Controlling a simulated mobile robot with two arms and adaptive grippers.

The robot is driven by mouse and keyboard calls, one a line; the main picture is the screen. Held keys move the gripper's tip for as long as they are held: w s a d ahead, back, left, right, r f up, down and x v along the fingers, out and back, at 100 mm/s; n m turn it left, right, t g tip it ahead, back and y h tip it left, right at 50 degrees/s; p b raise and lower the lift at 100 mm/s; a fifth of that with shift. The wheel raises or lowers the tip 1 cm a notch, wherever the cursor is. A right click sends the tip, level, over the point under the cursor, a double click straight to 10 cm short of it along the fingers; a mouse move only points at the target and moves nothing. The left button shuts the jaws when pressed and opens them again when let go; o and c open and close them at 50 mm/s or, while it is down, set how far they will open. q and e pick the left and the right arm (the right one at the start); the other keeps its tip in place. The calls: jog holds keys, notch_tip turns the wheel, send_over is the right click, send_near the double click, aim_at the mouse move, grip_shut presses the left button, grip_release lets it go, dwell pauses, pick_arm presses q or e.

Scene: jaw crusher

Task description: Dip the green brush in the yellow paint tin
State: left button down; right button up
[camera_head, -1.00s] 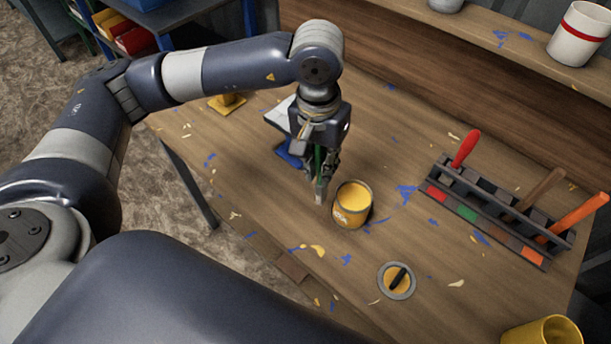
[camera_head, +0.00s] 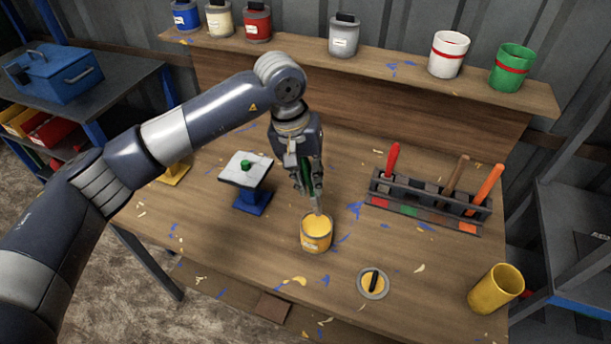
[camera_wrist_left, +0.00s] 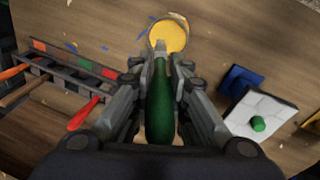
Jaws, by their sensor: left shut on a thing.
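The open yellow paint tin (camera_head: 316,235) stands on the wooden table, filled with yellow paint. My left gripper (camera_head: 310,190) is shut on the green brush (camera_wrist_left: 160,105), whose handle runs between the fingers in the left wrist view. In the head view the brush points down and its lower end is at the tin's rim, over the paint; I cannot tell whether the tip touches the paint. The tin also shows beyond the fingers in the left wrist view (camera_wrist_left: 169,36). My right gripper is not in view.
A brush rack (camera_head: 425,205) holds red, brown and orange brushes. The tin's lid (camera_head: 373,282) lies in front, with a yellow cup (camera_head: 495,289) to its right. A white plate on a blue stand (camera_head: 247,170) carries a small green piece. Several tins line the back shelf (camera_head: 400,75).

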pick_arm(q)
jog(key=shift+s+a+f, duration=0.15)
jog(key=shift+a+f, duration=0.05)
jog(key=shift+f, duration=0.55)
jog(key=f+b, duration=0.5)
jog(key=shift+d+f, duration=0.2)
jog(key=shift+f, duration=0.1)
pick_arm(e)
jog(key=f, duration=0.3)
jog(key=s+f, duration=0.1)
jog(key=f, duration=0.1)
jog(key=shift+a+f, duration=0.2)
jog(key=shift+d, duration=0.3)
pick_arm(q)
jog(key=r, duration=0.4)
jog(key=shift+a, duration=0.4)
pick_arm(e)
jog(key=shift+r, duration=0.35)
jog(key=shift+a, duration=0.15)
